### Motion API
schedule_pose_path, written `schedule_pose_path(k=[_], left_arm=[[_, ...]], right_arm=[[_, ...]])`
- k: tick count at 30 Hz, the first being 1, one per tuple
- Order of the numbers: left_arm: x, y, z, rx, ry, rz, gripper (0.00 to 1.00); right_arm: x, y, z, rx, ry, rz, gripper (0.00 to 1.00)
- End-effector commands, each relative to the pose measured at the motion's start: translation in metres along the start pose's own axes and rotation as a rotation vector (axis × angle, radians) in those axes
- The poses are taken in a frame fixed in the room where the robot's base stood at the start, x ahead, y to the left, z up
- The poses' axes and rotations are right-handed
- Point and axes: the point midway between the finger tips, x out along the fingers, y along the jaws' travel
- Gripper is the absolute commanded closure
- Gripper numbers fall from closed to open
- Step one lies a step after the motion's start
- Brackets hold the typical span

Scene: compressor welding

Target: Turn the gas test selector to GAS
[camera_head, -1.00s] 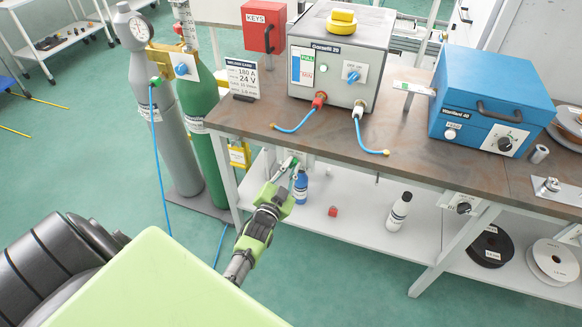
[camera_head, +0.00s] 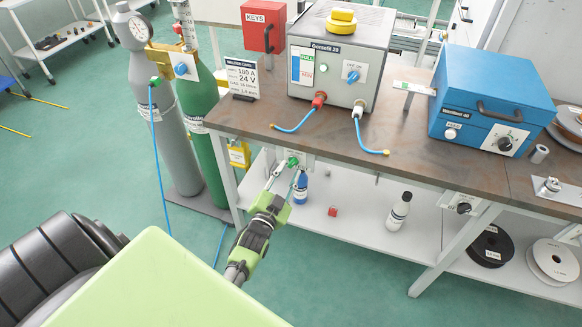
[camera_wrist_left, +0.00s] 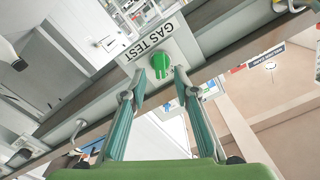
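The gas test selector is a green knob (camera_wrist_left: 161,62) on a white plate (camera_wrist_left: 176,36) lettered GAS TEST in the left wrist view. In the head view the green knob (camera_head: 293,161) sits under the front edge of the workbench. My left gripper (camera_head: 283,170) reaches up to it from below. In the left wrist view its two fingertips (camera_wrist_left: 158,82) are apart, one on each side just short of the knob, with a gap between them. I cannot tell which position the knob points to. My right gripper is not in view.
The wooden bench top (camera_head: 310,145) overhangs the knob. A blue bottle (camera_head: 301,187), a red block (camera_head: 333,211) and a white bottle (camera_head: 399,211) stand on the lower shelf. A yellow tag (camera_head: 239,155) hangs at the left. Gas cylinders (camera_head: 195,120) stand beside the bench.

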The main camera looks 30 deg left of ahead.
Motion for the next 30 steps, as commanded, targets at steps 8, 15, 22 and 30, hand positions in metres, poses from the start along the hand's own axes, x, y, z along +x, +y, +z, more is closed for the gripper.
schedule_pose_path(k=[8,15,22,30], left_arm=[[-0.061,0.000,0.000,0.000,0.000,0.001,0.72],[-0.086,0.000,-0.001,0.000,0.002,0.000,0.72],[-0.088,0.000,-0.001,0.000,0.003,-0.001,0.72],[-0.088,0.000,-0.001,0.000,0.003,-0.001,0.72]], right_arm=[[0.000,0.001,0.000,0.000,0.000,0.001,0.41],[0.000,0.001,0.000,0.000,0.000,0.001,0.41],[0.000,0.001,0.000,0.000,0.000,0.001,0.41],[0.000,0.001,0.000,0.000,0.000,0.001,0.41]])
